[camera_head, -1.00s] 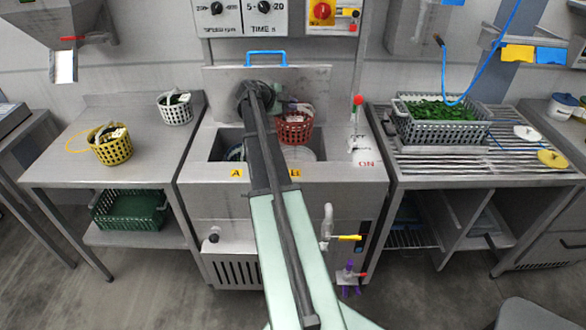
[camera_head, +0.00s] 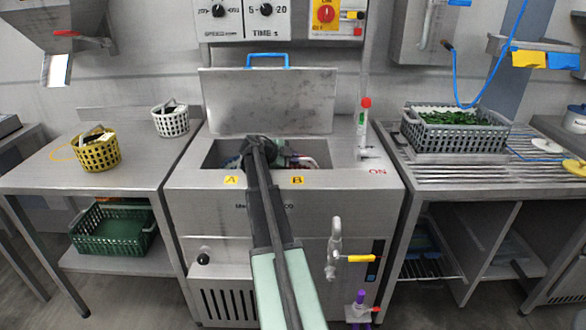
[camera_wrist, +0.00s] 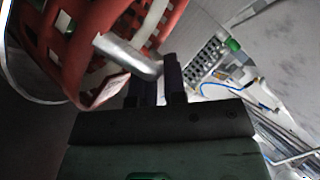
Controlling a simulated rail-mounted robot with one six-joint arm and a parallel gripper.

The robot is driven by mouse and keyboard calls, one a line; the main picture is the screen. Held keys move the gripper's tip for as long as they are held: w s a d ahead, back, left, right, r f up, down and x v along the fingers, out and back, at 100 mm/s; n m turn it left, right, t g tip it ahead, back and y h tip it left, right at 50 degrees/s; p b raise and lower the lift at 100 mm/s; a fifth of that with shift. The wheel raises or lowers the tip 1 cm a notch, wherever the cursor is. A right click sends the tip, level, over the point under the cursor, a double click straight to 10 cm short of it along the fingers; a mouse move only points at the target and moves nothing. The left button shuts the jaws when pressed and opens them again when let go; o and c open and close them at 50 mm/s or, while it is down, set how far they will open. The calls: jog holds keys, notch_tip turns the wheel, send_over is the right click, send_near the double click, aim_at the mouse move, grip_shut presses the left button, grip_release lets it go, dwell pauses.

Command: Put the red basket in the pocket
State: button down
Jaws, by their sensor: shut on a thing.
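The red basket (camera_wrist: 75,50) fills the upper left of the wrist view, tilted in that picture. My gripper (camera_wrist: 158,82) is shut on its pale grey handle (camera_wrist: 128,54).
A yellow basket (camera_head: 97,153) and a white basket (camera_head: 170,122) stand on the left table. A grey crate of greens (camera_head: 455,133) stands on the right rack. The washer's lid (camera_head: 270,100) is raised behind the opening. A red-topped upright fitting (camera_head: 364,118) stands right of it.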

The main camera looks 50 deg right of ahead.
jog(key=c, duration=1.2)
grip_release()
jog(key=p+v, duration=0.6)
jog(key=v, duration=0.6)
jog(key=shift+r, duration=0.15)
